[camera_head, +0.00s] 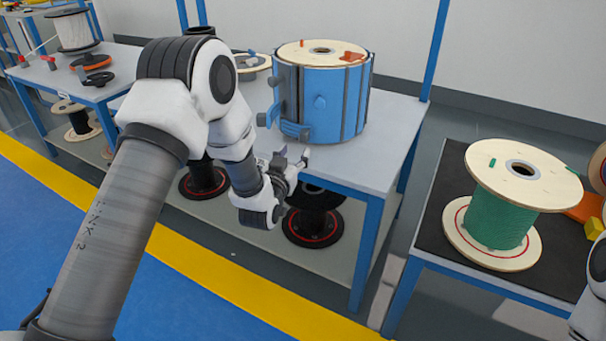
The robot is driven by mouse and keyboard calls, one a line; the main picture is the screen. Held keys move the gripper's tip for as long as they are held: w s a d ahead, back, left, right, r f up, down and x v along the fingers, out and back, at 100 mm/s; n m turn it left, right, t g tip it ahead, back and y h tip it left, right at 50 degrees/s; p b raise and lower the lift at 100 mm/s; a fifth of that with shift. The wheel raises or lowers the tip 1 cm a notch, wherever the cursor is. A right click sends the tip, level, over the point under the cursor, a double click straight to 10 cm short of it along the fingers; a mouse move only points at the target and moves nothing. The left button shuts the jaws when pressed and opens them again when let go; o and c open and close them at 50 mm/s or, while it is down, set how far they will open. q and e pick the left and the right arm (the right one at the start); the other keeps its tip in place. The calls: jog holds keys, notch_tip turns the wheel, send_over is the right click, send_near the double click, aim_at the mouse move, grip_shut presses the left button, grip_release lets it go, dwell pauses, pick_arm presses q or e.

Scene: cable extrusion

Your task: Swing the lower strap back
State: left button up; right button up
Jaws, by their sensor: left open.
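A round drum unit with blue and grey sides and a wooden spool top (323,92) stands on the grey table in the centre. My left gripper (294,160) is open and just below and in front of this strap, near the table's front edge. I cannot tell whether it touches the strap. My right gripper is out of view; only a piece of my right arm shows at the right edge.
A spool of green cable (502,215) stands on the dark-topped table at right, by orange and yellow blocks (594,228). Black reels (312,222) sit on the shelf under the centre table. A left table (85,92) holds a white spool (72,32) and small parts.

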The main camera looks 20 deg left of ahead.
aim_at(303, 138)
pick_arm(q)
jog(key=w, duration=0.2)
jog(key=w+b, duration=0.1)
jog(key=w, duration=0.2)
jog(key=w+b, duration=0.1)
jog(key=w, duration=0.1)
jog(key=shift+w+a, duration=0.25)
jog(key=shift+a, duration=0.15)
jog(key=shift+w+r, duration=0.1)
jog(key=shift+w, duration=0.1)
grip_shut()
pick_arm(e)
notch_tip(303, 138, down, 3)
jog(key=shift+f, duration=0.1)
